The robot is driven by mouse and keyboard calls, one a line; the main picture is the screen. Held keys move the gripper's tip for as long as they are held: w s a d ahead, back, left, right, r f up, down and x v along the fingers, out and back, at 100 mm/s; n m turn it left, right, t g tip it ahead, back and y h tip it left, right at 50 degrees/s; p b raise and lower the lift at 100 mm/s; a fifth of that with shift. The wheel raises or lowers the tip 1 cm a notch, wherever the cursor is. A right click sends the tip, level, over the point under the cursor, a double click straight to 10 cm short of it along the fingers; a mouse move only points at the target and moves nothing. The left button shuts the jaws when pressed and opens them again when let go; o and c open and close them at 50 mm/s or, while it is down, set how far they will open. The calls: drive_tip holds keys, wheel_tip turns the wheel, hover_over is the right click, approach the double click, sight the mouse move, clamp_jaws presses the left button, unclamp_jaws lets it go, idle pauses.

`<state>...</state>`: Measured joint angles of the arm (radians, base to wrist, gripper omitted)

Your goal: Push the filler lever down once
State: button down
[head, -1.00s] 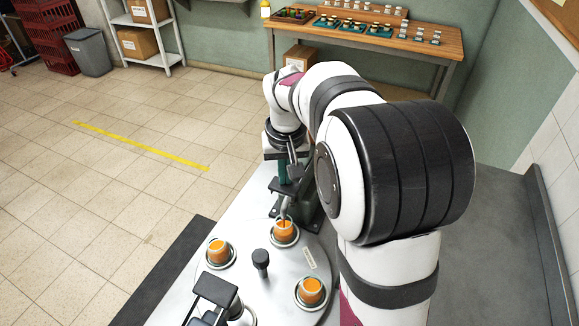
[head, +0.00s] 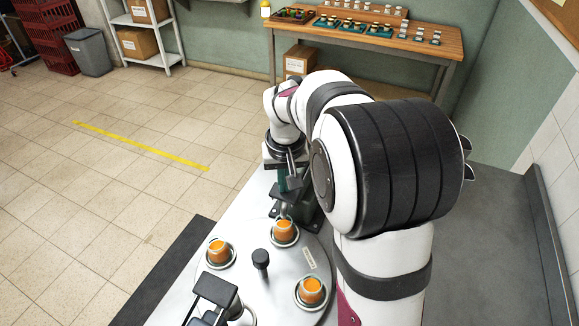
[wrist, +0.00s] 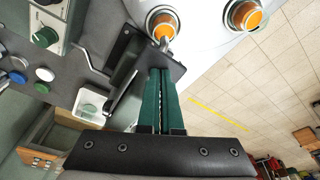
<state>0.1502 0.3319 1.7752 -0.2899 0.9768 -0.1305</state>
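My gripper (wrist: 163,72) shows in the wrist view as two green fingers pressed side by side, with nothing visible between them. In the head view my gripper (head: 285,189) is over the filler, partly hidden by my arm. The dark filler plate (wrist: 174,67) lies at the fingertips, with the nozzle beyond it. The filler lever (wrist: 127,99) appears as a dark bar just left of the fingers; in the head view the lever (head: 292,166) slopes down beside my gripper. I cannot tell whether the fingers touch it. An orange-filled jar (head: 283,230) stands under the nozzle.
The round turntable (head: 275,268) carries more orange-filled jars and a black centre knob (head: 260,260). A control box with a green knob (wrist: 45,37) and several buttons sit left in the wrist view. A wooden table (head: 350,38) with small jars stands at the back.

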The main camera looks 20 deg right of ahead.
drive_tip(key=shift+r, duration=3.25)
wheel_tip(320, 180, up, 5)
drive_tip(key=shift+s, duration=0.1)
drive_tip(key=s+a+f+m, duration=0.1)
drive_tip(key=s+a+f, duration=0.2)
drive_tip(key=s, duration=0.6)
drive_tip(key=s+a+f+g+y, duration=0.1)
drive_tip(key=s+a+f, duration=0.2)
drive_tip(key=s, duration=0.7)
drive_tip(key=s+a+f+m+g+y, duration=0.1)
drive_tip(key=s+a+f, duration=0.2)
drive_tip(key=s, duration=0.7)
drive_tip(key=shift+a+f+m, duration=0.15)
drive_tip(key=shift+a+m, duration=0.15)
drive_tip(key=shift+a, duration=0.4)
